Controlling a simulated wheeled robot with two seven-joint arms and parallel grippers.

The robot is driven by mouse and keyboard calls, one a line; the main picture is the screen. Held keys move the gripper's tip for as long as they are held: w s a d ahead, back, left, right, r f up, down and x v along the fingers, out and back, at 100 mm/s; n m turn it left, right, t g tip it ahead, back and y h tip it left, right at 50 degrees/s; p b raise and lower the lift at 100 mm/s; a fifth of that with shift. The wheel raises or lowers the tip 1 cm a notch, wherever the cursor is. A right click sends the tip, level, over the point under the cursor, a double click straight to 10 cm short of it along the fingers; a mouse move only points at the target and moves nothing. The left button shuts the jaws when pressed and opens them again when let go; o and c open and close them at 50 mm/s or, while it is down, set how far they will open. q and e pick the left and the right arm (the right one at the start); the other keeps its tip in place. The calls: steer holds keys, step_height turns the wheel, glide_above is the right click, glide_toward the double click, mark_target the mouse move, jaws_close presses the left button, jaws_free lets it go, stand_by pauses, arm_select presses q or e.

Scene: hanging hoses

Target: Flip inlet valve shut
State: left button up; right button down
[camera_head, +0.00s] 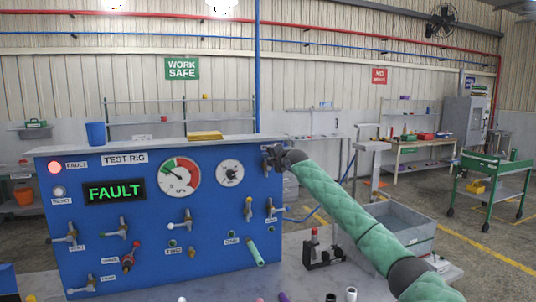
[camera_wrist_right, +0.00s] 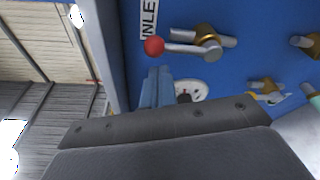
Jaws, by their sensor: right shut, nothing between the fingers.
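The inlet valve (camera_wrist_right: 206,42) is on the blue panel beside a partly cut-off label reading "INLE" in the right wrist view. It has a brass body and a grey lever (camera_wrist_right: 185,49) with a red ball knob (camera_wrist_right: 153,46). The lever lies roughly along the valve's pipe. My right gripper (camera_wrist_right: 157,74) is shut and empty, its fingertips close to the knob; I cannot tell whether they touch. In the head view my right gripper (camera_head: 272,157) is at the panel's upper right corner and hides the inlet valve. My left gripper is not in view.
The blue test rig panel (camera_head: 110,205) carries several other valves, two gauges and a green FAULT display (camera_head: 115,191). A red lamp (camera_head: 54,167) is lit. A grey tray (camera_head: 405,215) stands at right.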

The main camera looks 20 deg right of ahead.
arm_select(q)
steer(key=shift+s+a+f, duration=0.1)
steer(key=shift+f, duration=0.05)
arm_select(e)
steer(key=shift+d, duration=0.15)
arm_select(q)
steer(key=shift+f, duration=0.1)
arm_select(e)
steer(key=shift+d, duration=0.1)
